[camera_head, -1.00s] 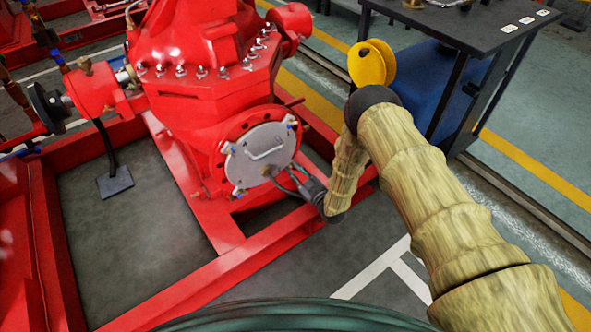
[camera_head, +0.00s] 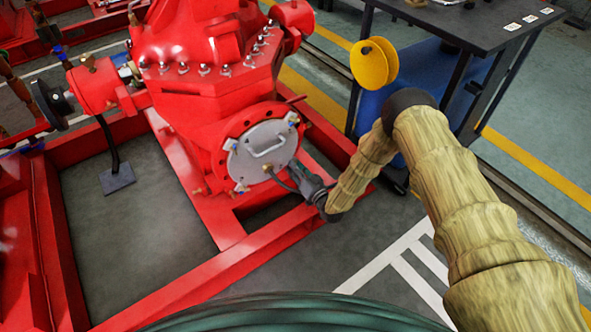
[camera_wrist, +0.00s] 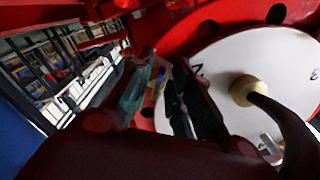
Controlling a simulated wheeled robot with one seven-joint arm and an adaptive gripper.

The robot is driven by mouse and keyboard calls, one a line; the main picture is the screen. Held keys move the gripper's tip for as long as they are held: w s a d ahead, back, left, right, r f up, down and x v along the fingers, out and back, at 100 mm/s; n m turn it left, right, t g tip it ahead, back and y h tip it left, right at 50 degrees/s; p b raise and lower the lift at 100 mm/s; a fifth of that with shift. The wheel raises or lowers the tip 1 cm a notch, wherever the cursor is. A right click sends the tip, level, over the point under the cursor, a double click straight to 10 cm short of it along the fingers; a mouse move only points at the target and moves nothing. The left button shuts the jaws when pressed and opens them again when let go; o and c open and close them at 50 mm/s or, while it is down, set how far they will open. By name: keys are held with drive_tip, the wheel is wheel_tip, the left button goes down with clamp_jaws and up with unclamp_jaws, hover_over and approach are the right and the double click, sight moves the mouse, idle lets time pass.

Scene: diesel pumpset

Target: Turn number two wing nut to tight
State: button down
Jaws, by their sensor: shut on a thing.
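The round grey cover plate (camera_head: 246,160) with a bar handle is on the red pump's front flange. Wing nuts sit around its rim, such as one at the upper right (camera_head: 293,119) and one at the bottom (camera_head: 240,187). My gripper (camera_head: 294,168) is at the plate's lower right edge. In the wrist view, the white plate (camera_wrist: 222,62) bears the numbers 2 and 3. My gripper (camera_wrist: 153,88) is there beside the 2, its fingers either side of the number two wing nut (camera_wrist: 155,85), which is mostly hidden and blurred. It is shut on that nut.
A brass knob with a black curved bar (camera_wrist: 243,90) stands out from the plate close to my fingers. The red base frame (camera_head: 235,262) runs below. A dark table (camera_head: 465,25) and a yellow disc (camera_head: 373,63) are at the right.

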drive_tip(key=shift+s+a+r+m+b, duration=0.15)
drive_tip(key=shift+m+b, duration=0.5)
drive_tip(key=shift+m, duration=1.9)
drive_tip(key=shift+s+a+r+m+b, duration=0.15)
drive_tip(key=shift+m+b, duration=0.45)
drive_tip(key=shift+m, duration=1.95)
drive_tip(key=shift+w, duration=0.1)
drive_tip(key=c, duration=1.7)
unclamp_jaws()
drive_tip(key=shift+o, duration=0.2)
drive_tip(key=shift+d, duration=0.1)
drive_tip(key=v, duration=1.2)
